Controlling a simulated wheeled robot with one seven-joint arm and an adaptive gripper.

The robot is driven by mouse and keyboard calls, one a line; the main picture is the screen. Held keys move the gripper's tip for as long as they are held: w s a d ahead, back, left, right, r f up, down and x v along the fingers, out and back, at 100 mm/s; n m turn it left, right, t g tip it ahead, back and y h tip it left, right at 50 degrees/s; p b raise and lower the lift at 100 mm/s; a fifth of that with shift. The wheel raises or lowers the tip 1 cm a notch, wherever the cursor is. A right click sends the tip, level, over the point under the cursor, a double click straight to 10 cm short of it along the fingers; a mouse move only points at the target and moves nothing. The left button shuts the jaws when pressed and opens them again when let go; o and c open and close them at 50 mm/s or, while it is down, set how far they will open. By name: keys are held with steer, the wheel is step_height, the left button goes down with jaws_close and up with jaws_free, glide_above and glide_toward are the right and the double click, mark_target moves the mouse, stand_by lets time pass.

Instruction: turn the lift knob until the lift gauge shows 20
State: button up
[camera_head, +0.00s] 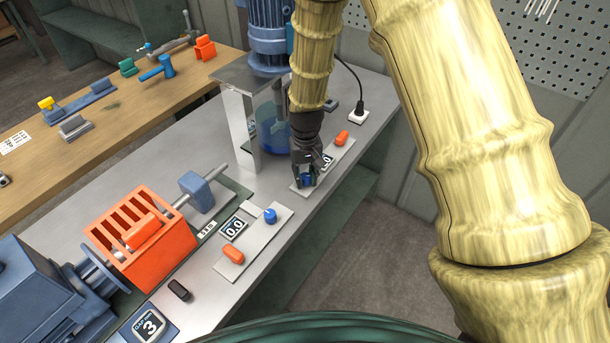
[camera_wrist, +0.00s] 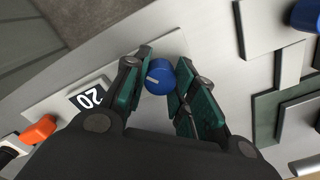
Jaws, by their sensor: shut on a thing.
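The blue round knob (camera_wrist: 156,80) with a white pointer mark sits between my gripper's (camera_wrist: 160,84) green fingers in the wrist view. My gripper is shut on it. In the head view my gripper (camera_head: 306,180) reaches down over the near end of the grey plate (camera_head: 335,164), and only a bit of the blue knob (camera_head: 307,180) shows. The small dark gauge (camera_wrist: 90,97) sits beside the knob on the same plate. It shows a 2 and a 0, turned in the picture; I cannot tell any decimal point. The gauge (camera_head: 328,160) is partly hidden in the head view.
An orange button (camera_wrist: 38,131) is on the same plate beyond the gauge. To the left, a second plate (camera_head: 262,240) carries a blue knob (camera_head: 270,215), a gauge reading 0.0 (camera_head: 233,227) and an orange button (camera_head: 233,255). A metal stand (camera_head: 240,115) with a blue motor (camera_head: 268,35) is close by.

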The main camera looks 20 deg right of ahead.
mark_target(306, 176)
stand_by(0.4)
steer(key=o, duration=1)
steer(key=shift+o, duration=0.2)
step_height(306, 176, up, 12)
